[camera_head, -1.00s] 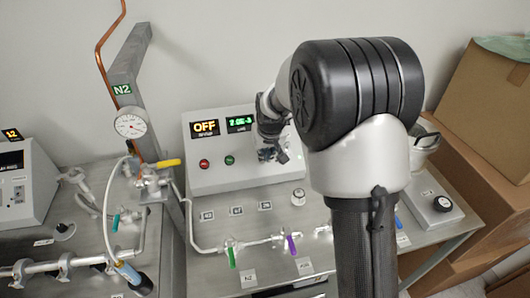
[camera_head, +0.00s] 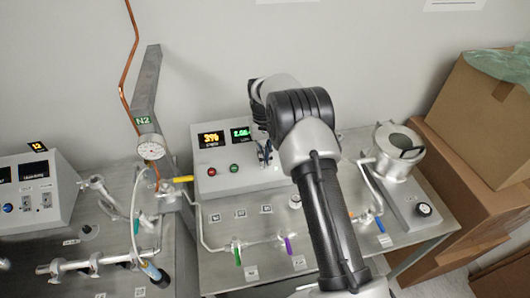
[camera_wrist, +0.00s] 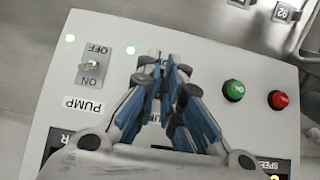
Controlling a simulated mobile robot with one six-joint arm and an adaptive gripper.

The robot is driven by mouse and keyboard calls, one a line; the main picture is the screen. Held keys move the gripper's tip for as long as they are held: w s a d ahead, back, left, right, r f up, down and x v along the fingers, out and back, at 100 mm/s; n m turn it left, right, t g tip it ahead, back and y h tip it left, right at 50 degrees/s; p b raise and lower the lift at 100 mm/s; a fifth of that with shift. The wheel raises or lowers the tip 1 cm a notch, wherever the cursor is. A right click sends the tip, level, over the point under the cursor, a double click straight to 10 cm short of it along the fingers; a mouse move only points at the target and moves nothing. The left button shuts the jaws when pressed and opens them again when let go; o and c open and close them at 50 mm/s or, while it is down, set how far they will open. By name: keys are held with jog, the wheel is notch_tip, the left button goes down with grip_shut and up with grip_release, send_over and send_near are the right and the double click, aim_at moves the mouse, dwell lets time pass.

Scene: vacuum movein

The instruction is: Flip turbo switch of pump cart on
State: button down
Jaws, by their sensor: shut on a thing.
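The white pump cart control box (camera_head: 228,180) stands on the bench against the wall, and its panel (camera_wrist: 255,75) appears upside down in the wrist view. My gripper (camera_wrist: 177,70), also in the head view (camera_head: 264,152), is at the panel's face with its blue fingers together. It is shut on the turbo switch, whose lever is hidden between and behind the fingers. A partly covered label shows beside them. Next to it is the PUMP switch (camera_wrist: 91,66) with OFF and ON marks. The orange display (camera_head: 211,139) shows a number.
A green button (camera_wrist: 234,90) and a red button (camera_wrist: 278,100) sit beside my gripper. The bench carries a pipe with a green-handled valve (camera_head: 237,256) and a purple-handled one (camera_head: 288,246). Cardboard boxes (camera_head: 483,118) stand at the right.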

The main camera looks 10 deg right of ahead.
jog(key=shift+w+g+p, duration=0.25)
jog(key=shift+g+p, duration=0.1)
jog(key=shift+g, duration=0.25)
dwell(0.3)
jog(key=c, duration=1.7)
grip_release()
jog(key=shift+v, duration=3.75)
